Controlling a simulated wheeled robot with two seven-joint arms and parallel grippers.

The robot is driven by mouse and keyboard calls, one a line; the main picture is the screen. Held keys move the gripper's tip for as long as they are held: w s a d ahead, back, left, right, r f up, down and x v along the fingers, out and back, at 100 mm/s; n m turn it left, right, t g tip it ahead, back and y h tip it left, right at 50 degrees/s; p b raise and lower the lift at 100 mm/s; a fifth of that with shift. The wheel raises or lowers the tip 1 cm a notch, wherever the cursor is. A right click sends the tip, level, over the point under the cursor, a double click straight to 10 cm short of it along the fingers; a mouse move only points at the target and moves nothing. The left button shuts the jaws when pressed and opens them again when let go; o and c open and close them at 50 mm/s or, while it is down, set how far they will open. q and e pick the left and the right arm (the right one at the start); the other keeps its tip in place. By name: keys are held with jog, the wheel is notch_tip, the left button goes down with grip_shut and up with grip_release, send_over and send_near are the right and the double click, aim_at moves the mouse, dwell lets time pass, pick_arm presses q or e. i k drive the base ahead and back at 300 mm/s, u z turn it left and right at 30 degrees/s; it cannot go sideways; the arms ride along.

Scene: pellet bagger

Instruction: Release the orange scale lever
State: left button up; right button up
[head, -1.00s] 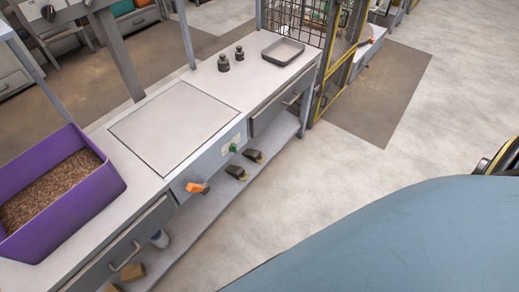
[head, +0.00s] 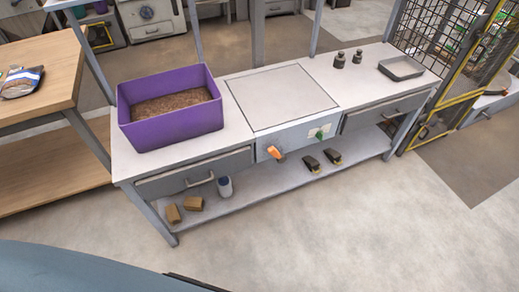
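The orange scale lever (head: 274,152) is on the front face of the scale, left of a green knob (head: 319,135). It looks tilted, with its upper end to the left. The scale's flat square plate (head: 280,97) is set into the grey workbench top and is empty. Neither of my grippers shows in the head view, and nothing touches the lever.
A purple bin (head: 171,110) of brown pellets stands left of the plate. Two dark weights (head: 348,60) and a grey tray (head: 401,68) are to the right. The lower shelf holds brown blocks, a bottle (head: 225,187) and dark tools. The floor in front (head: 330,230) is clear.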

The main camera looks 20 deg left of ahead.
aim_at(281, 159)
jog(key=u, duration=0.35)
jog(key=i, duration=0.75)
jog(key=u, duration=0.55)
jog(key=k, duration=0.55)
jog(key=z, duration=0.7)
jog(key=i, duration=0.5)
jog(key=z, duration=0.05)
